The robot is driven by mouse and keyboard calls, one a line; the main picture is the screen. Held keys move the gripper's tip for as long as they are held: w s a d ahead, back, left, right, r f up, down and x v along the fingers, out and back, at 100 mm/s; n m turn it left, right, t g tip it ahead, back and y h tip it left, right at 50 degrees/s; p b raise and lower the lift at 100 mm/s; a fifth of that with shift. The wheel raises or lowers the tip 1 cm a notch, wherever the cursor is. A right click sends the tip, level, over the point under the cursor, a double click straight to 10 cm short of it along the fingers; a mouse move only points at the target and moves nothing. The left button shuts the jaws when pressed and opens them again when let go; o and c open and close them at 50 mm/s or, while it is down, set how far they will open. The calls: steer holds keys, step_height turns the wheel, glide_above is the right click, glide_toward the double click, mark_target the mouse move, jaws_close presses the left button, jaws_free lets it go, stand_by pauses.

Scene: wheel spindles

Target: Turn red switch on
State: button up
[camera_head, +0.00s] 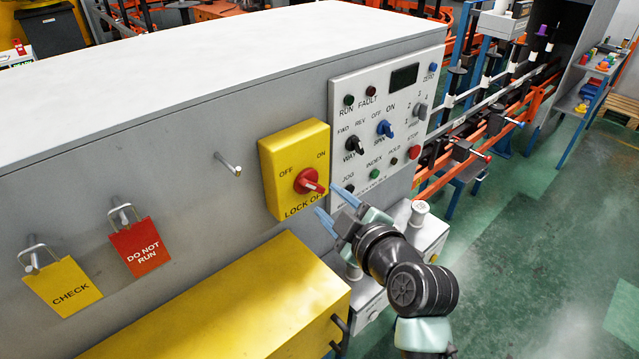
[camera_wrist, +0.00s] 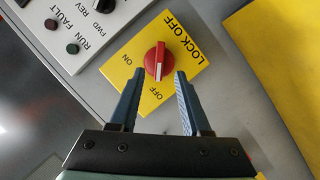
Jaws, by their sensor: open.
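My gripper (camera_head: 330,203) is open and empty, just right of and below the switch in the head view. In the wrist view my gripper (camera_wrist: 159,73) has one blue finger on each side of the knob. No contact is visible; the remaining depth is unclear.
A control panel (camera_head: 343,96) with several knobs and buttons is right of the yellow plate. A metal peg (camera_head: 229,163) sticks out to its left. A yellow box (camera_head: 240,305) juts out below. A red tag (camera_head: 140,247) and a yellow tag (camera_head: 62,288) hang left.

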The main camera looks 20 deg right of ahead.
mark_target(316, 189)
steer(key=shift+p+x, duration=0.65)
steer(key=shift+x, duration=2.1)
steer(key=shift+c, duration=0.3)
jaws_close()
